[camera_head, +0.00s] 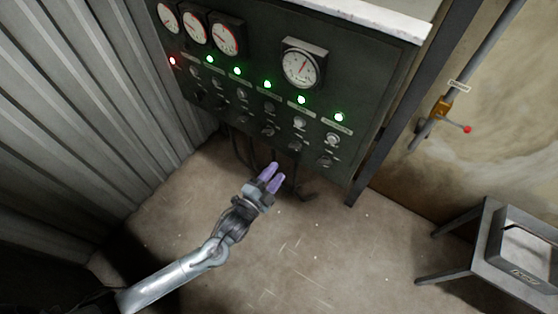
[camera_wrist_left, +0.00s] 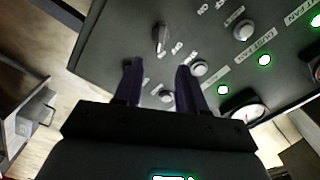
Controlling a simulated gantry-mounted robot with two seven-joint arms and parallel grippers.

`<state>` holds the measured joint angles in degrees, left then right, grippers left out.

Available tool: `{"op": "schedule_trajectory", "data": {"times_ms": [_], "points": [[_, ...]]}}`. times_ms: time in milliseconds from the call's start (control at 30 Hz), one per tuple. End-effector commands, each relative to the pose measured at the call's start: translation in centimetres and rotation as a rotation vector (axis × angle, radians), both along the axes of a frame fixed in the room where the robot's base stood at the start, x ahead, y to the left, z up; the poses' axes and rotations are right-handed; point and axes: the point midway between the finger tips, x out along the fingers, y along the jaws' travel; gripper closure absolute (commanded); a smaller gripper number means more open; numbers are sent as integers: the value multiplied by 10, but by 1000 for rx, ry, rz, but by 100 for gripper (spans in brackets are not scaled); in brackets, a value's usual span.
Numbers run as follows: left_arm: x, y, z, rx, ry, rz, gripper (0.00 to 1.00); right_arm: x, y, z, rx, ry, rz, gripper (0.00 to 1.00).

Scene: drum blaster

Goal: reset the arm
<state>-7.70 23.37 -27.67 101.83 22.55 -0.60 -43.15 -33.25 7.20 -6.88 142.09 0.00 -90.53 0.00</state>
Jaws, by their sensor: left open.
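My left gripper (camera_head: 271,176) reaches in from the lower left in the head view, in front of the lower edge of the dark control panel (camera_head: 262,50). Its two purple fingers are apart and nothing is between them. In the left wrist view, the fingers (camera_wrist_left: 158,85) point at the panel (camera_wrist_left: 115,35), with a rotary knob (camera_wrist_left: 160,38) and round buttons beyond them. I cannot tell from these views how far the fingertips are from the panel. My right gripper is not in view.
The panel carries gauges (camera_head: 299,66), several green lamps (camera_head: 267,84) and a red lamp (camera_head: 172,61). A corrugated wall (camera_head: 75,100) stands at left. A pipe valve with a red-tipped handle (camera_head: 452,124) and a metal stand (camera_head: 487,250) are at right. The floor between is clear.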

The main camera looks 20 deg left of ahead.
Motion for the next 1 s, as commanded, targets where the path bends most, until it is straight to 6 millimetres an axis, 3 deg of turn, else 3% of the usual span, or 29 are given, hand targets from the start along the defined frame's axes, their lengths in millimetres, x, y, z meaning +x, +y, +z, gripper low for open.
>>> {"op": "schedule_trajectory", "data": {"times_ms": [233, 333, 467, 800, 1000], "points": [[-9, -2, -12, -4, 25, 0, 60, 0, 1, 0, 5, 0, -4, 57], [-26, -3, -31, -28, 67, 16, 60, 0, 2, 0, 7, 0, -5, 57], [-54, -6, -28, -113, 108, 50, 60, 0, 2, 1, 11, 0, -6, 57], [-136, 5, -24, -482, 658, 236, 60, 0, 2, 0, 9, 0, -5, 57], [-187, 15, -13, -612, 951, 397, 60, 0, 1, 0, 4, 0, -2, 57]]}}
